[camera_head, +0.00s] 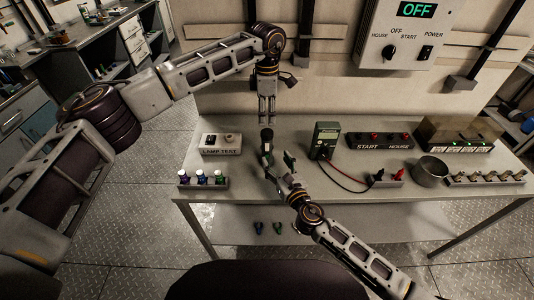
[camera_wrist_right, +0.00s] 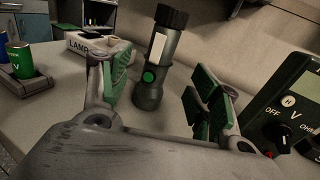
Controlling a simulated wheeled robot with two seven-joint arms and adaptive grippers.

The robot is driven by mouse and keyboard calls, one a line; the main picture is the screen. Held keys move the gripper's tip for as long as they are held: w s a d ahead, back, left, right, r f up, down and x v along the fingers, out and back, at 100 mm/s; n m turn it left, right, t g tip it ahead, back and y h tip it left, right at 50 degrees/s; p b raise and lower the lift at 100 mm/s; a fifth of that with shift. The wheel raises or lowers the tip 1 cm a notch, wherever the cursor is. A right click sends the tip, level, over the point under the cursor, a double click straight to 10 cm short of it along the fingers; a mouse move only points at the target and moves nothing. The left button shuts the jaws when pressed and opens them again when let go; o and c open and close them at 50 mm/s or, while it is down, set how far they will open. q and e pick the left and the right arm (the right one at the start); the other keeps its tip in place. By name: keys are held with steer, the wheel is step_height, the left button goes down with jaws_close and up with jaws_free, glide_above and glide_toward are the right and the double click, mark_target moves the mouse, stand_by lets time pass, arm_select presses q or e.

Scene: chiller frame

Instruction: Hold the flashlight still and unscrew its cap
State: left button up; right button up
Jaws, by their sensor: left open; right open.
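The flashlight (camera_head: 266,146) stands upright on the table. In the right wrist view it is a dark grey body (camera_wrist_right: 146,96) with a green button and a pale label, and a black ribbed cap (camera_wrist_right: 171,18) on top. My left gripper (camera_head: 267,121) points down just above the flashlight's top; its fingers look close together, with no grip on the cap visible. My right gripper (camera_head: 279,165) reaches in low from the front right. In the wrist view its green-padded fingers (camera_wrist_right: 158,88) are spread apart, with the flashlight between and beyond them, touching neither.
A lamp test box (camera_head: 221,144) and a rack of coloured cells (camera_head: 203,181) stand to the left. A green multimeter (camera_head: 325,139) with leads stands close on the right. A metal pot (camera_head: 430,171) and a switch strip are further right. The wall panel reads OFF.

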mark_target(269, 149)
steer(key=shift+x, duration=4.55)
jaws_close()
